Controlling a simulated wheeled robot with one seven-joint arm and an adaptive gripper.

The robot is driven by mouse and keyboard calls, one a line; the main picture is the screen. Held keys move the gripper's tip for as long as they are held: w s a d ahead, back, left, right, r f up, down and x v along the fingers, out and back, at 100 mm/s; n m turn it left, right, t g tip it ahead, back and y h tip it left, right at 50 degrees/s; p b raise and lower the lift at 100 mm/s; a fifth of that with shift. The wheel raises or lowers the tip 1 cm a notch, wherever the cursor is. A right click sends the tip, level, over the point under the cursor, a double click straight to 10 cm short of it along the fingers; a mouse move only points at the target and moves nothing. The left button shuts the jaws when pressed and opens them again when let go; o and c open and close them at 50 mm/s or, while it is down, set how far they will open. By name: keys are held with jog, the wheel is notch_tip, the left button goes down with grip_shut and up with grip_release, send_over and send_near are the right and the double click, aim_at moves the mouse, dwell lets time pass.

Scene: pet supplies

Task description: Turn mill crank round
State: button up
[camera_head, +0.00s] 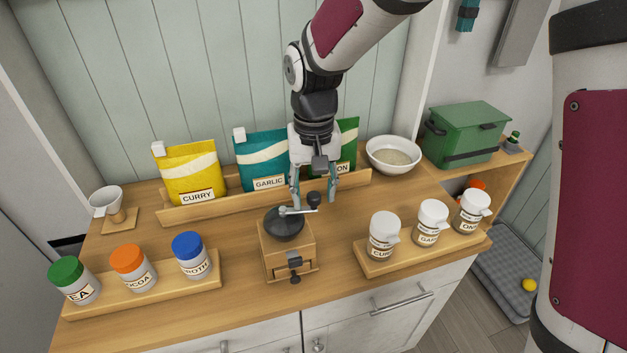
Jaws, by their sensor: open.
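The mill (288,255) is a wooden box with a dark round top, standing in the middle of the wooden counter. Its silver crank (296,211) lies across the top and points right, ending in a dark knob (314,199). My gripper (315,200) hangs down from above with its fingers open. The fingers stand to the left and right of the knob. I cannot tell whether either finger touches the knob or the crank. A small dark knob also sits on the mill's front.
Left of the mill, a wooden rack (150,297) holds three lidded jars. On the right, another rack (430,251) holds three white-capped jars. Behind stand yellow (189,172), teal (260,160) and green bags. A white bowl (393,156) and green box (465,134) are at back right.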

jog(key=shift+f, duration=0.2)
grip_shut()
jog(key=shift+s, duration=0.15)
